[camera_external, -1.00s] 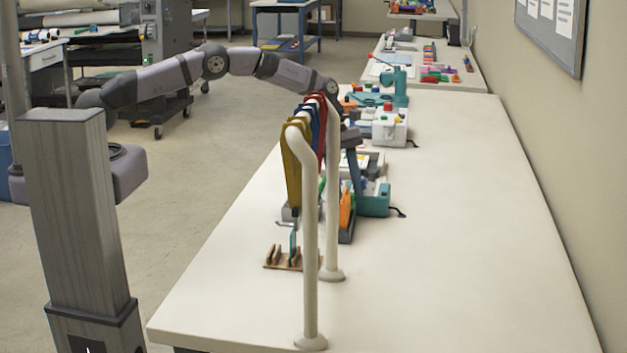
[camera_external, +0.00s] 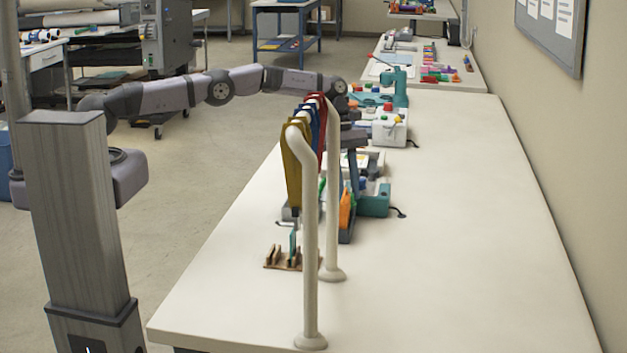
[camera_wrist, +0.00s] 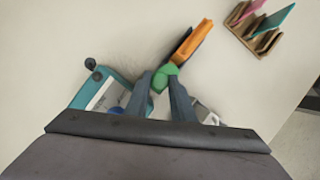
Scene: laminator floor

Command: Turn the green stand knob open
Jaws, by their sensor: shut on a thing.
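The green stand knob (camera_wrist: 164,75) shows in the wrist view between my two fingertips. My gripper (camera_wrist: 160,82) is shut on it, with one dark finger on each side. An orange piece (camera_wrist: 194,43) on a dark stand lies just beyond the knob; it also shows in the external view (camera_external: 346,209).
A rack with white posts (camera_external: 309,250) holds yellow, blue and red items close to my arm. A wooden slotted holder (camera_wrist: 258,32) stands nearby. A teal device (camera_wrist: 80,95) sits left of the knob in the wrist view. The table's right side is clear.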

